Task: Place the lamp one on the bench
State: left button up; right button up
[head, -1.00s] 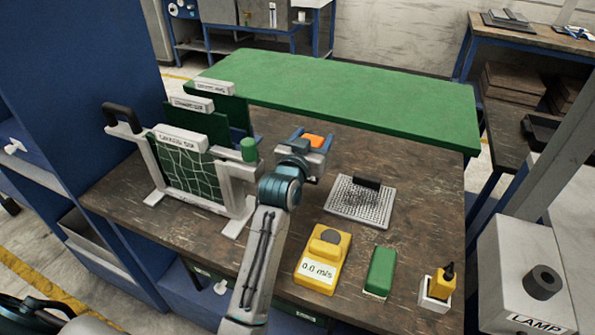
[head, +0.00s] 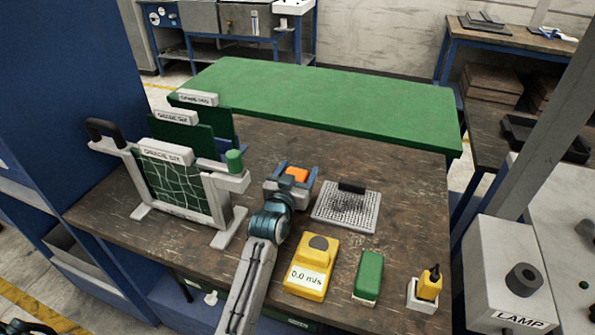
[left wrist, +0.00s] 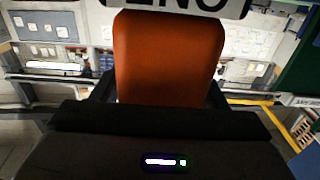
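My left gripper (head: 291,177) is closed around an orange block (head: 297,174) above the brown bench (head: 400,215). In the left wrist view the orange block (left wrist: 168,58) stands between the dark fingers, with a white lettered label, partly cut off, at its top. I cannot tell whether this block is lamp one. A grey box marked LAMP (head: 507,283) with a black knob stands at the right. My right gripper is not in view.
A rack of green panels (head: 172,180) stands left of my arm. On the bench are a perforated plate (head: 336,214), a yellow meter (head: 312,265), a green block (head: 369,275) and a yellow piece in a white holder (head: 423,293). A green surface (head: 320,100) lies behind.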

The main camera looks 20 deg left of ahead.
pick_arm(q)
jog(key=shift+o, duration=1.1)
jog(key=shift+s+r, duration=0.1)
jog(key=shift+r, duration=0.1)
jog(key=s+b, duration=0.2)
jog(key=s, duration=1)
jog(key=shift+a, duration=0.15)
jog(key=shift+w, duration=0.1)
